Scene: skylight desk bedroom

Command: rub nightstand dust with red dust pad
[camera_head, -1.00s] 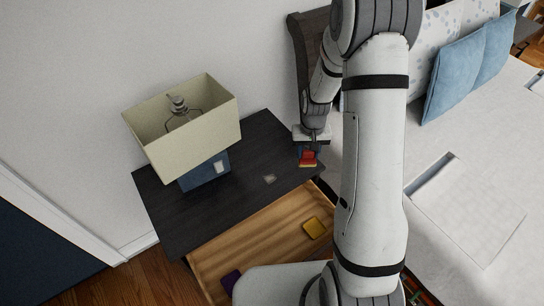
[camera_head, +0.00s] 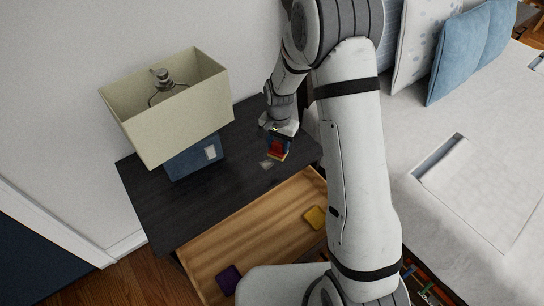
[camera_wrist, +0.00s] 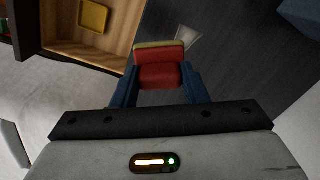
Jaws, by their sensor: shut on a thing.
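The red dust pad (camera_wrist: 160,75), with a yellowish layer along its far side, is between the blue fingers of my gripper (camera_wrist: 162,88) in the wrist view. My gripper (camera_head: 278,150) is shut on it over the right part of the dark nightstand (camera_head: 234,186). A pale grey dust patch (camera_head: 266,164) lies on the nightstand top, just left of the pad in the head view. It also shows in the wrist view (camera_wrist: 187,38), just beyond the pad and partly hidden by it. I cannot tell whether the pad touches the top.
A lamp (camera_head: 168,105) with a cream shade and blue base stands on the nightstand's left part. The open wooden drawer (camera_head: 240,232) below holds a yellow pad (camera_head: 315,217) and a purple pad (camera_head: 229,279). A bed (camera_head: 470,190) is at right.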

